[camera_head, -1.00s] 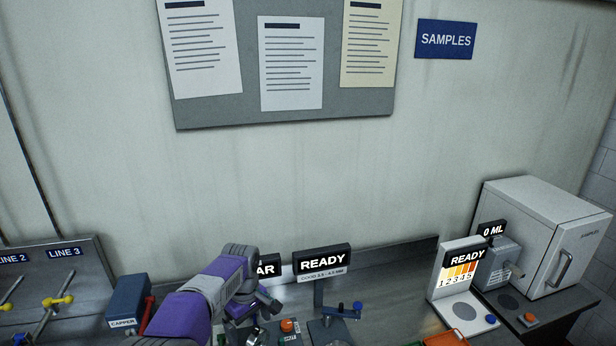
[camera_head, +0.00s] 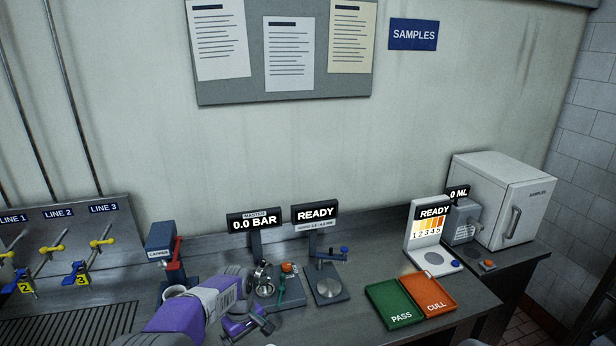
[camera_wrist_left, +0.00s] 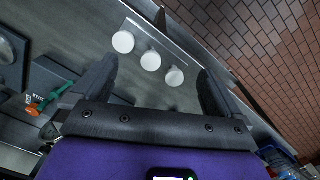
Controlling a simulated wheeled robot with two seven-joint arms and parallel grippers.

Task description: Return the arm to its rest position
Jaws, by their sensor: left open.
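My left arm (camera_head: 185,312) is purple and grey and reaches in from the bottom of the head view, over the front of the counter. My left gripper (camera_head: 262,326) is at its end, in front of the machine under the "0.0 BAR" display (camera_head: 254,222). In the left wrist view the left gripper (camera_wrist_left: 155,85) has its two dark fingers wide apart with nothing gripped. Several white round objects (camera_wrist_left: 150,61) lie beyond the fingertips, seen between them. My right gripper is not in view.
The capper (camera_head: 161,250) stands behind my arm. A gauge station with a "READY" display (camera_head: 316,214) is to its right. Valves (camera_head: 50,249) are left.

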